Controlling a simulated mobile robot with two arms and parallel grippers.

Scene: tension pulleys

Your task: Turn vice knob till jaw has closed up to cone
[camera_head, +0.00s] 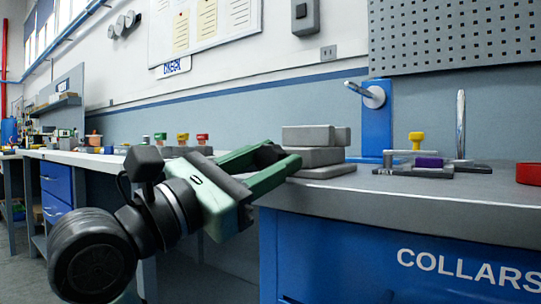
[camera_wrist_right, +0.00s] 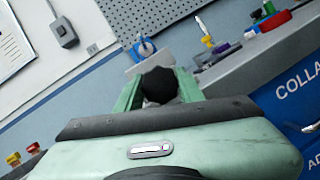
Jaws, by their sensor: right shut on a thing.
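The vice (camera_head: 316,157) shows as stacked grey blocks at the bench's near left corner. Its knob (camera_wrist_right: 158,86) is round and black in the right wrist view, with part of the grey vice (camera_wrist_right: 148,62) behind it. My right gripper (camera_head: 281,156) is green and reaches in from the left of the vice. Its fingers lie on both sides of the knob and are shut on it; it also shows in the right wrist view (camera_wrist_right: 158,90). I cannot make out a cone at the vice or the gap between its jaws. My left gripper is out of view.
Right of the vice stand a blue post with a crank (camera_head: 374,110), a small fixture with yellow and purple parts (camera_head: 428,162), a silver spike (camera_head: 460,125) and a red ring (camera_head: 528,173). Small colored knobs (camera_head: 183,140) stand on a bench behind my arm.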

